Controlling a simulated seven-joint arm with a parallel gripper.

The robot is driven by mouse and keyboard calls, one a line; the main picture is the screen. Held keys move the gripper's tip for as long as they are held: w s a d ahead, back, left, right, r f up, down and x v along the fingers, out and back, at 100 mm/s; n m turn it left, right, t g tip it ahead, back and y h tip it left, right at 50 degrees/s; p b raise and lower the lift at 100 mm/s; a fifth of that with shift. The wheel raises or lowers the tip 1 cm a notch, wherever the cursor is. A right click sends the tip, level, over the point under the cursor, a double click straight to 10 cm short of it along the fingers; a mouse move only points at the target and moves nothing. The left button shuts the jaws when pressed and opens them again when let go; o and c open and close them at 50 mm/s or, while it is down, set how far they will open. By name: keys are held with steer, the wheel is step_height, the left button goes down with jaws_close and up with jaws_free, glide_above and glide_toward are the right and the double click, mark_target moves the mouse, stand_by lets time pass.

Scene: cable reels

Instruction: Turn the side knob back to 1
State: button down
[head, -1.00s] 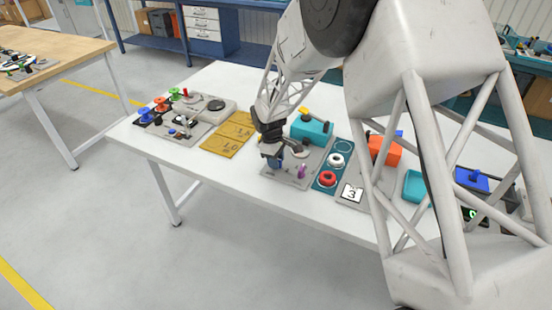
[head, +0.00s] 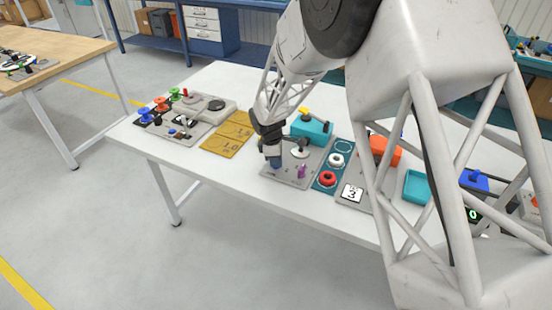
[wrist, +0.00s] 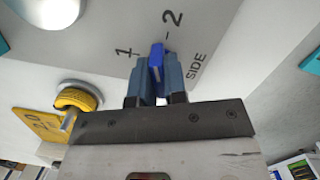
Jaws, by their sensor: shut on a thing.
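The side knob (wrist: 157,62) is a blue bar in the wrist view, standing on a grey panel (wrist: 205,22) printed with 1, 2 and SIDE. Its visible end lies between the 1 and the 2. My gripper (wrist: 155,72) is shut on the knob, with one blue-grey finger against each side. The fingers hide the knob's lower part. In the head view my gripper (head: 273,163) is down at the front left of the grey panel (head: 290,180), and it hides the knob there.
On the same panel are a teal box (head: 312,128) with a yellow top, a pale round button (head: 299,151) and a small purple piece (head: 302,171). A yellow board (head: 227,136) lies to the left.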

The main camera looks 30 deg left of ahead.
steer(key=n, duration=0.7)
steer(key=shift+t+y, duration=0.3)
steer(key=shift+t, duration=0.1)
steer(key=shift+n, duration=0.4)
steer(key=shift+n+y, duration=0.5)
steer(key=shift+n, duration=2.5)
steer(key=c, duration=1.2)
jaws_free()
steer(key=shift+r, duration=0.1)
steer(key=shift+r, duration=3.4)
